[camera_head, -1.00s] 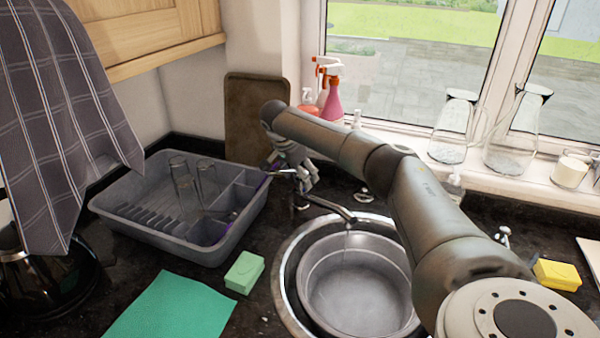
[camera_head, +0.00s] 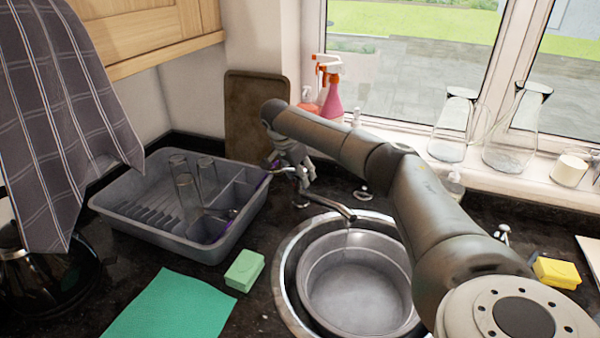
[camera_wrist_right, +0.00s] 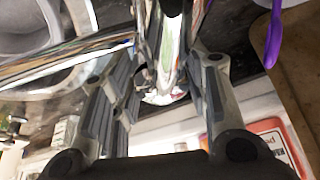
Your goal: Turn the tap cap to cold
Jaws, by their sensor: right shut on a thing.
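The tap is chrome, and its spout (camera_head: 328,204) reaches over the sink bowl in the head view. My right gripper (camera_head: 296,172) is at the top of the tap, by the cap, with its fingers pointing down. The gripper partly hides the cap in that view. In the right wrist view the shiny cap (camera_wrist_right: 167,65) stands between the two fingers of my right gripper (camera_wrist_right: 165,75), which is shut on it. The spout (camera_wrist_right: 65,62) runs off to the left there. My left gripper is not in view.
A grey dish rack (camera_head: 140,215) with glasses stands left of the tap. A brown board (camera_head: 257,115) and spray bottles (camera_head: 330,88) are behind it. A round metal bowl (camera_head: 355,285) sits in the sink. A green sponge (camera_head: 244,271) lies left of the sink.

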